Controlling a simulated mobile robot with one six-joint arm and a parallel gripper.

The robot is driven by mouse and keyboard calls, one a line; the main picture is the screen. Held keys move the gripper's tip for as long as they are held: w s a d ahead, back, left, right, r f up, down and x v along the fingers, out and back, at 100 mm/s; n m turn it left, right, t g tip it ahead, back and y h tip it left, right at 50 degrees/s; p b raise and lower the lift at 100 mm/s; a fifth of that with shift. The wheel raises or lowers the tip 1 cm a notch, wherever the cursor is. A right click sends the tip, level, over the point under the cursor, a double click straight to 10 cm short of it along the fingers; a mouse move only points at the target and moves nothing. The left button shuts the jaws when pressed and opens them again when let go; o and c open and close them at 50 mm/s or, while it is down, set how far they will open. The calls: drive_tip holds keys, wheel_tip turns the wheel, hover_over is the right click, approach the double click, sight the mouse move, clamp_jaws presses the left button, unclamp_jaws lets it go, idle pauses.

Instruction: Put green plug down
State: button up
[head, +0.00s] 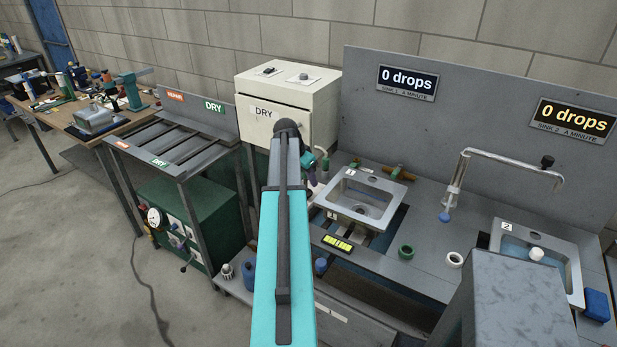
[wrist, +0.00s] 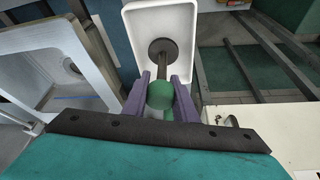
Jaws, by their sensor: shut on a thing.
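My gripper (wrist: 161,90) has purple fingers and is shut on the green plug (wrist: 161,95), a short round piece seen end-on in the wrist view. The plug is held between the fingertips, in front of a white basin (wrist: 133,30) with a dark round part in it. In the head view my gripper (head: 316,174) is left of sink 1 (head: 383,211), partly behind my arm. The plug's exact height above what lies below cannot be told.
Sink 2 (head: 571,262) is at the right. A cream DRY cabinet (head: 264,90) and a slatted rack (head: 170,143) stand left. Both signs read 0 drops.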

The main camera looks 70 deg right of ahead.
drive_tip(key=shift+f, duration=0.15)
drive_tip(key=o, duration=1)
drive_tip(key=shift+o, duration=0.2)
drive_tip(key=shift+r, duration=0.2)
drive_tip(key=b+v, duration=0.3)
drive_tip(key=v, duration=0.9)
drive_tip(key=shift+d, duration=0.1)
